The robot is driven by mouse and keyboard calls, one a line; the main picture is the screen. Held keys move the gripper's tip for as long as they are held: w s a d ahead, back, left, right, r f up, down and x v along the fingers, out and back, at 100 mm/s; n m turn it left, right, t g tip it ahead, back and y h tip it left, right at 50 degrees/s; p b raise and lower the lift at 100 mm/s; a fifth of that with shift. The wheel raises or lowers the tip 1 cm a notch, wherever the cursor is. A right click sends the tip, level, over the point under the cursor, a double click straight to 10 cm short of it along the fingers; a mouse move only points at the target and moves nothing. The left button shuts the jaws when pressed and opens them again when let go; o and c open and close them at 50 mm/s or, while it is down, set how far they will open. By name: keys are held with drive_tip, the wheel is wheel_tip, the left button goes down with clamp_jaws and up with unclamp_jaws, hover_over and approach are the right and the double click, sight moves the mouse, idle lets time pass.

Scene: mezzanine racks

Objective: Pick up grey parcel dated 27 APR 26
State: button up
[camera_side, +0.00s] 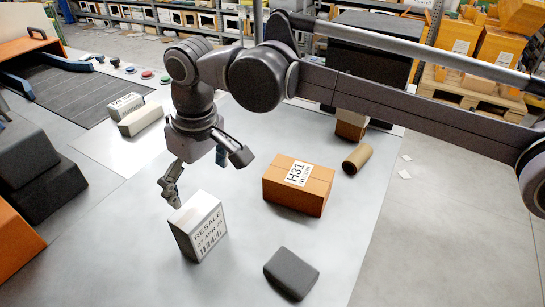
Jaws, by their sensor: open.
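The grey parcel (198,228) stands on the light work surface at the lower left of centre. Its white label faces the camera and reads "RESALE" and "27 APR 26" above a barcode. My gripper (206,182) is open and empty. It hangs above and just behind the parcel, one finger near the parcel's top left edge and the other raised to the right. I cannot tell whether the nearer finger touches the parcel.
An orange-brown box (318,192) marked H31 lies to the right. A dark grey block (291,273) lies in front, and a brown roll (357,158) behind. Pale parcels (140,119) lie by the dark conveyor (75,92). The surface between the parcel and the H31 box is clear.

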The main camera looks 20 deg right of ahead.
sight(196, 221)
drive_tip(key=shift+s+a+f, duration=0.45)
drive_tip(key=shift+a+f, duration=0.15)
drive_tip(key=shift+a, duration=0.2)
drive_tip(key=f, duration=0.7)
drive_tip(key=w+a+f, duration=0.1)
drive_tip(key=f, duration=0.2)
drive_tip(key=shift+f, duration=0.2)
drive_tip(key=c, duration=1.1)
